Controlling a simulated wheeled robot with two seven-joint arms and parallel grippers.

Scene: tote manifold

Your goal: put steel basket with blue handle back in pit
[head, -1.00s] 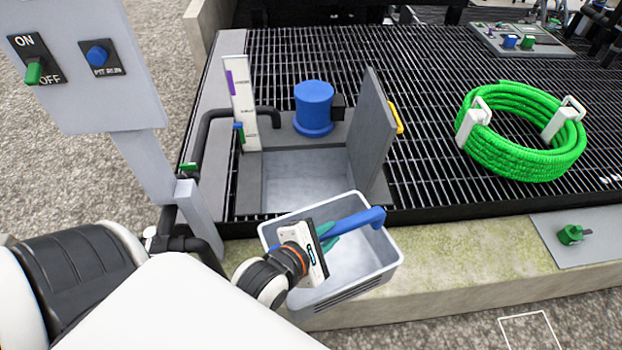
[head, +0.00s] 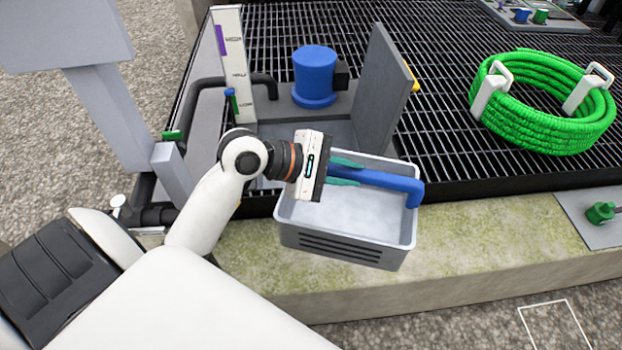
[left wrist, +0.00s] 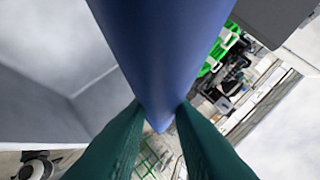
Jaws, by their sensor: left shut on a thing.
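The steel basket (head: 345,247) is a grey open bin with slots in its side, and it looks empty. Its blue handle (head: 385,181) spans the top. My left gripper (head: 345,172) is shut on the handle with its green fingers. In the left wrist view the blue handle (left wrist: 165,50) runs between the green fingertips (left wrist: 160,120). The basket hangs over the mossy curb and the front edge of the pit (head: 330,134). It covers much of the pit opening, and the inside shows only in part. My right gripper is not in view.
A raised grey lid (head: 385,90) stands at the pit's right side. A blue cylinder (head: 315,77) and a white level gauge (head: 233,65) stand behind and left of the pit. A green hose coil (head: 540,105) lies on the grating at the right. A grey post (head: 120,110) stands at the left.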

